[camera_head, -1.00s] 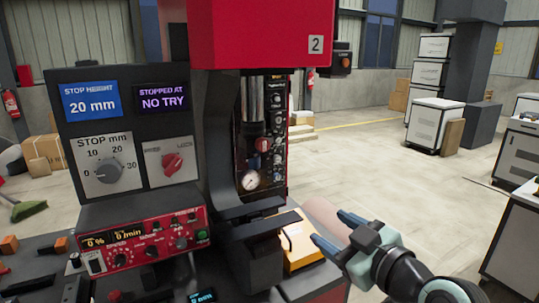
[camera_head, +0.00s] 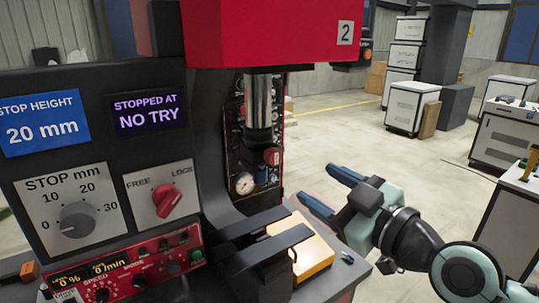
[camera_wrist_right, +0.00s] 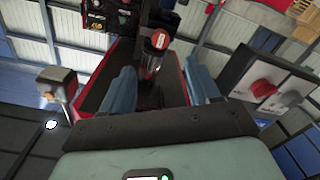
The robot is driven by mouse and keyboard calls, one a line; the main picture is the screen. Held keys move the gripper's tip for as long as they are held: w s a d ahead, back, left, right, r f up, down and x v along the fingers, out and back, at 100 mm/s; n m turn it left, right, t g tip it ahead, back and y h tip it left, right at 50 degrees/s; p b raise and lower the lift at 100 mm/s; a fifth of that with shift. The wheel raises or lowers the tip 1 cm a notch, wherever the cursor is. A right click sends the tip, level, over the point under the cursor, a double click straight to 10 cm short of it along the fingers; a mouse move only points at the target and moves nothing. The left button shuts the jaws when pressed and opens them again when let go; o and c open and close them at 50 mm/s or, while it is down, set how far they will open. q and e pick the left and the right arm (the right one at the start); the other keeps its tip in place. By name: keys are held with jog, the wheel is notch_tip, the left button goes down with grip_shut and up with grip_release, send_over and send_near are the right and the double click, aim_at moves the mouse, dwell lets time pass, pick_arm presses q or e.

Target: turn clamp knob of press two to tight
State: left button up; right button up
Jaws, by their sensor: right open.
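Press two (camera_head: 265,30) is red with a "2" plate. On the panel at its left is a red knob (camera_head: 167,201) on a white plate marked FREE and LOCK. The knob's bar slants from lower left to upper right, towards LOCK. It also shows in the right wrist view (camera_wrist_right: 263,88). My right gripper (camera_head: 318,184) is open and empty, well to the right of the knob and beside the press. In the right wrist view its two blue fingers (camera_wrist_right: 160,85) are apart, with the knob panel to their right. My left gripper is not in view.
A grey STOP mm dial (camera_head: 78,219) sits left of the red knob. Below is a red speed control box (camera_head: 140,268). The dark press arms (camera_head: 262,243) and a yellow block (camera_head: 312,252) stand between panel and gripper. The floor (camera_head: 350,135) behind is open.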

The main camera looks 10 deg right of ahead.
aim_at(277, 159)
jog(key=p+x, duration=0.1)
jog(key=x, duration=1.1)
jog(key=shift+w+a, duration=0.1)
jog(key=shift+w, duration=0.05)
jog(key=c, duration=1)
jog(key=shift+c, duration=0.2)
